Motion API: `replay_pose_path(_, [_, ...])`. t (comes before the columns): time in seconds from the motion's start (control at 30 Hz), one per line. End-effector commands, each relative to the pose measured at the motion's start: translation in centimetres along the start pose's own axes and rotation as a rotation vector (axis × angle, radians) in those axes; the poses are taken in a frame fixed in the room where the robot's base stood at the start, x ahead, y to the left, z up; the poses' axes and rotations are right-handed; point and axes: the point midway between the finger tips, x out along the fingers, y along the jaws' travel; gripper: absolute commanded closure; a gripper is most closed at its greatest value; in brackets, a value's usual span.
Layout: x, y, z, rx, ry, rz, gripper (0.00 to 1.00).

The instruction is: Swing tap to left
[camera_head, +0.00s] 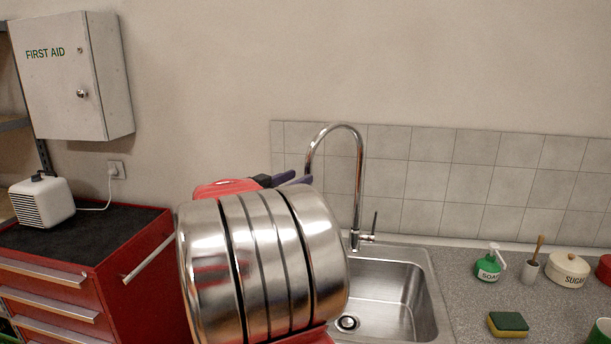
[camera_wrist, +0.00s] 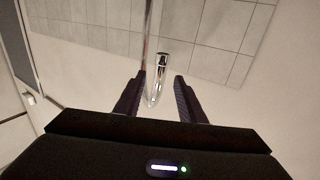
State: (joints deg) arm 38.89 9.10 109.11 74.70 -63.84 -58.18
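The chrome tap (camera_head: 359,185) stands at the back of the sink, its tall arch bending over to the left. The lower end of its spout is hidden behind my gripper in the head view. My gripper (camera_head: 296,181) has its dark fingers beside the spout there. In the wrist view, my gripper (camera_wrist: 155,84) is open, one finger on each side of the tap's curved pipe (camera_wrist: 152,100). The spout end (camera_wrist: 162,61) shows just beyond the fingertips. A gap shows on the right finger's side; the left finger lies close to the pipe, and contact cannot be told.
The steel sink (camera_head: 437,310) lies below the tap, partly covered by my arm. A tiled wall (camera_head: 430,160) stands close behind. A soap bottle (camera_head: 489,265), a sponge (camera_head: 508,324) and a sugar pot (camera_head: 567,269) are on the right counter. A red drawer cabinet (camera_head: 130,270) stands left.

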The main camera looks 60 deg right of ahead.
Motion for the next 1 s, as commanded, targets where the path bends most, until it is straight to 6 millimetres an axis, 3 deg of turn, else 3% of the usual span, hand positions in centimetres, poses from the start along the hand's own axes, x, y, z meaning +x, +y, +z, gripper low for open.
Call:
replay_pose_path(0.23, [-3.5,-0.1,0.0,0.0,0.0,-0.002,0.64])
replay_pose_path(0.63, [-4.1,0.0,0.1,-0.001,0.0,0.0,0.64])
replay_pose_path(0.83, [-3.8,0.9,-1.0,0.015,0.008,0.013,0.78])
replay_pose_path(1.0, [-3.6,3.9,-3.2,0.043,0.029,0.037,0.9])
